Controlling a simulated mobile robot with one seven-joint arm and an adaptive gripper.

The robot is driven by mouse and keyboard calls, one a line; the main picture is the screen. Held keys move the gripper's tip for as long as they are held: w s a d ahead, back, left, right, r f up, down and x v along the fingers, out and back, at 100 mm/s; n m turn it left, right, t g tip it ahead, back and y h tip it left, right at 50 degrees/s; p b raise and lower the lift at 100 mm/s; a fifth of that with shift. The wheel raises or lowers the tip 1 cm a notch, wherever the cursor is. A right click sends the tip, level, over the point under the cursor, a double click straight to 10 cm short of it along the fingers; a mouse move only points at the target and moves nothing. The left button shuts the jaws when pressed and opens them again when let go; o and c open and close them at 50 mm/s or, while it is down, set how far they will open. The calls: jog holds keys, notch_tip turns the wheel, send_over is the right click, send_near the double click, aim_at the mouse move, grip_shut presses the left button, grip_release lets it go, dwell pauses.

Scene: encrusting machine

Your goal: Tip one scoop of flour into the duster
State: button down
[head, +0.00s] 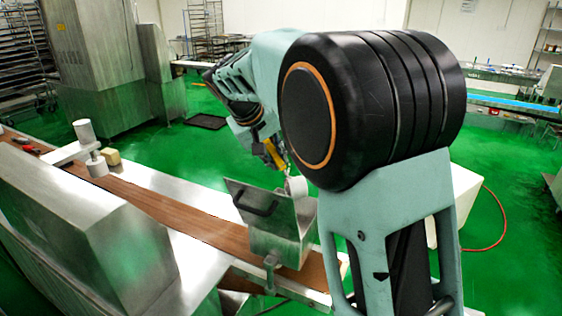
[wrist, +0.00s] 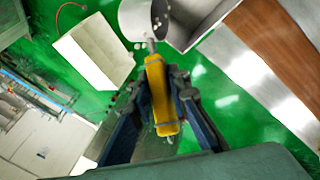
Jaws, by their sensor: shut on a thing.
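My gripper (wrist: 157,86) is shut on the yellow handle of the scoop (wrist: 155,112). The scoop's pale round cup (wrist: 135,18) is at the top of the wrist view, beside the duster (wrist: 190,22); whether they touch I cannot tell. A few small white bits show between cup and duster. In the head view the duster (head: 281,243) is a metal box with a black-handled lid (head: 254,207) standing open. The scoop cup (head: 297,187) is at its upper rim, below my gripper (head: 272,152). The inside of the duster is mostly hidden in the head view.
The duster sits over a brown conveyor belt (head: 190,213) with metal side rails. A white box (wrist: 94,50) stands near the duster. A metal machine housing (head: 80,225) is at the left. Green floor is open behind the conveyor.

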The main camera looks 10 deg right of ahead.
jog(key=a+h+b, duration=0.1)
jog(key=a+f+h+b, duration=0.1)
jog(key=a+n+t+h+b, duration=0.1)
jog(key=a+h+b, duration=0.1)
jog(key=shift+s+f, duration=0.3)
jog(key=shift+s, duration=0.05)
dwell(1.7)
